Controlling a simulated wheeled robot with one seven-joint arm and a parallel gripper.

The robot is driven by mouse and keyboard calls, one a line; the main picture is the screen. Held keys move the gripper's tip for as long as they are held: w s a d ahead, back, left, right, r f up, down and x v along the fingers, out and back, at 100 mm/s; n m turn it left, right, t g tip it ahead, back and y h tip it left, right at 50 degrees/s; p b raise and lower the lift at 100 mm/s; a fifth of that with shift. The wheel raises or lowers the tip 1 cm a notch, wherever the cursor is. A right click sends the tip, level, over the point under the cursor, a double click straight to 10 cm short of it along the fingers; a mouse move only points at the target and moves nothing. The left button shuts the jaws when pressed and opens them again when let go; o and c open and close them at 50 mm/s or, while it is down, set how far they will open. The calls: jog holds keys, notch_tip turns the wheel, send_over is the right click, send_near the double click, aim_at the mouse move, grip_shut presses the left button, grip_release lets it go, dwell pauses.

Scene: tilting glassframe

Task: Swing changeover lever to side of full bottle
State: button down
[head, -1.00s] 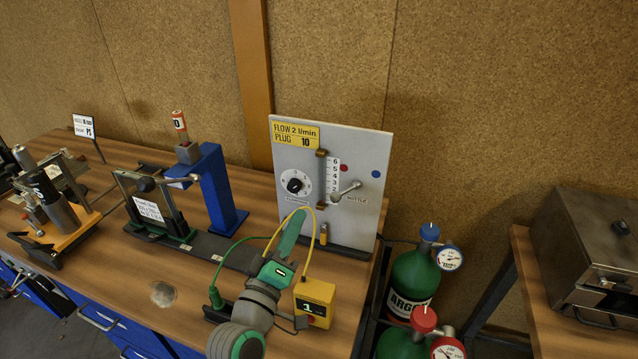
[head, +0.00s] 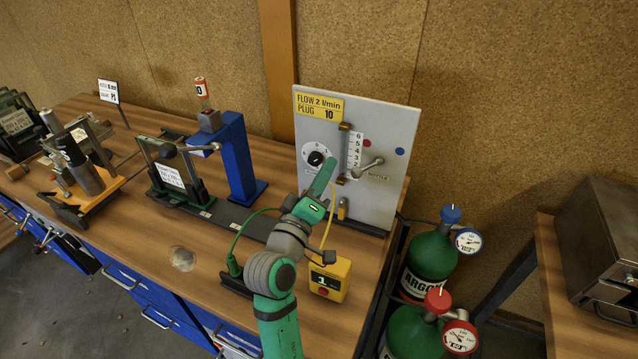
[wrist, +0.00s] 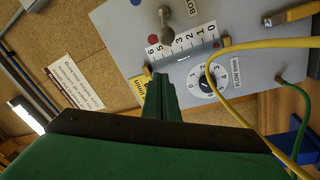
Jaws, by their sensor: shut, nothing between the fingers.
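The changeover lever (head: 367,167) is a grey metal lever with a knob on the panel (head: 306,117), slanting up to the right. A red dot (head: 367,143) and a blue dot (head: 399,151) are above it. The lever also shows at the top of the wrist view (wrist: 165,22). Two green bottles stand right of the bench: one with a blue cap (head: 430,262) and one with a red cap (head: 410,335). Their gauge readings are too small to tell. My gripper (head: 328,168) is shut and empty, left of the lever and apart from it, in front of the panel beside the dial.
The flow scale (head: 354,150) and dial (head: 318,157) are close to my gripper. A yellow cable (wrist: 240,48) loops near it. A yellow box (head: 330,278) stands on the bench. A blue stand (head: 238,160) and clamp fixtures are left. A metal case (head: 610,240) is right.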

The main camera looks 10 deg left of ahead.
aim_at(366, 168)
jog(key=shift+w+d+f, duration=0.25)
jog(key=shift+d, duration=0.4)
jog(key=shift+w+d+f, duration=0.3)
jog(key=shift+d, duration=0.4)
jog(key=shift+w+d+f, duration=0.25)
jog(key=shift+d, duration=0.4)
